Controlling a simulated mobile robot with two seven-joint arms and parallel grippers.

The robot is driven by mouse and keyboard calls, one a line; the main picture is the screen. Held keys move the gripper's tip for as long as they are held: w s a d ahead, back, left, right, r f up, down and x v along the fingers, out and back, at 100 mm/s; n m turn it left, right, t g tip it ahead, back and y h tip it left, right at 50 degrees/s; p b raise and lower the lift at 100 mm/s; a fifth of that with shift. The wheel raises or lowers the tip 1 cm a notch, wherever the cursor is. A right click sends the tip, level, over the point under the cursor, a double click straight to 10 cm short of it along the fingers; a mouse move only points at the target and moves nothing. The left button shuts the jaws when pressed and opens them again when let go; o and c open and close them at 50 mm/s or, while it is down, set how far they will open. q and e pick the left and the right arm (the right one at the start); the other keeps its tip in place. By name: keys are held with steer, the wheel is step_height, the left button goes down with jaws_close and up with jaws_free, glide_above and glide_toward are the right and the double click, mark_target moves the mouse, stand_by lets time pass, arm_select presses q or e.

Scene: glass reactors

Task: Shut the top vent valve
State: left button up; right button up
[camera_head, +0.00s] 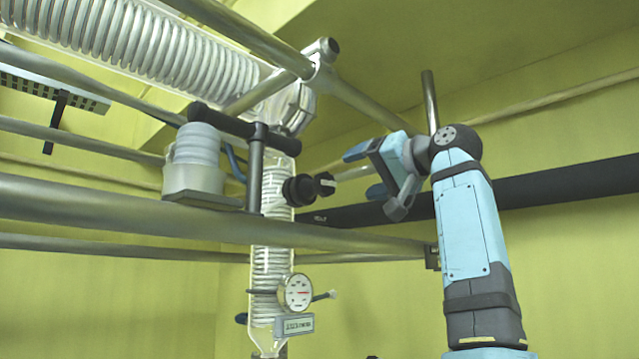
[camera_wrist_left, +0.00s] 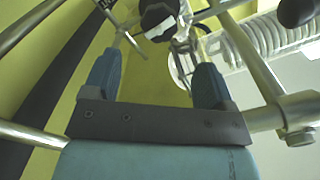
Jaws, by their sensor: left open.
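A round black knob with a white pointer mark (camera_head: 325,184), apparently the vent valve's handle, sticks out to the right of the glass column in the head view. A black round fitting (camera_head: 298,190) sits behind it against the column. My left gripper (camera_head: 367,171) is open and empty to the right of the knob, its blue fingers pointing toward it with a gap between. In the left wrist view a black knob with white on it (camera_wrist_left: 159,17) shows beyond my open left gripper (camera_wrist_left: 157,70), roughly centred between the fingers and partly cut off by the top edge. My right gripper is not seen.
A coiled glass condenser (camera_head: 150,45) runs across the upper left, joining a vertical glass column (camera_head: 272,262) with a gauge (camera_head: 298,291). A thick metal rail (camera_head: 130,207) crosses below the knob, and another bar (camera_head: 365,105) passes above. A black pipe (camera_head: 560,185) runs behind my arm.

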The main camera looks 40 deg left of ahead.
mark_target(329, 183)
arm_select(q)
steer(key=a+p, duration=0.1)
steer(key=a, duration=0.6)
steer(key=a+p, duration=0.1)
steer(key=a, duration=0.2)
steer(key=shift+w+a+p, duration=0.15)
steer(key=shift+w+p, duration=0.15)
steer(key=shift+w, duration=0.1)
steer(key=shift+a+f, duration=0.1)
steer(key=shift+a, duration=0.45)
steer(key=c, duration=0.9)
